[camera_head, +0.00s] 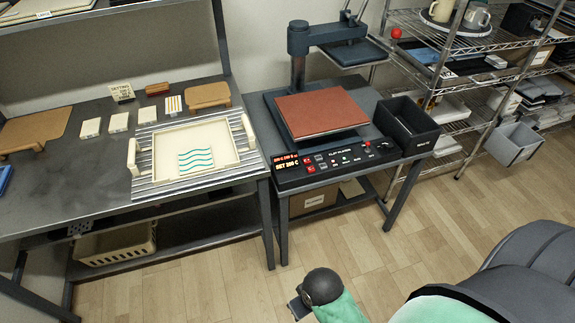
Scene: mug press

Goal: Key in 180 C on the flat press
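The flat press (298,68) stands on a dark stand, with a reddish-brown pad (322,111) on its lower plate and its upper arm swung back. Its control panel (340,162) runs along the front edge. An amber display (298,191) on the panel appears to read "SET 200 C", and a smaller red readout above it is too small to read surely. Small buttons (346,160) sit to the right of the displays. No gripper fingers can be made out. Part of my arm, green with a dark joint, shows at the bottom, well short of the panel.
A dark bin (406,125) stands right of the press. A workbench (70,207) at left holds a cream tray (199,159) with a wavy print, small white blocks and brown stands. Wire shelves (452,62) stand at right. The wooden floor (225,285) in front is clear.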

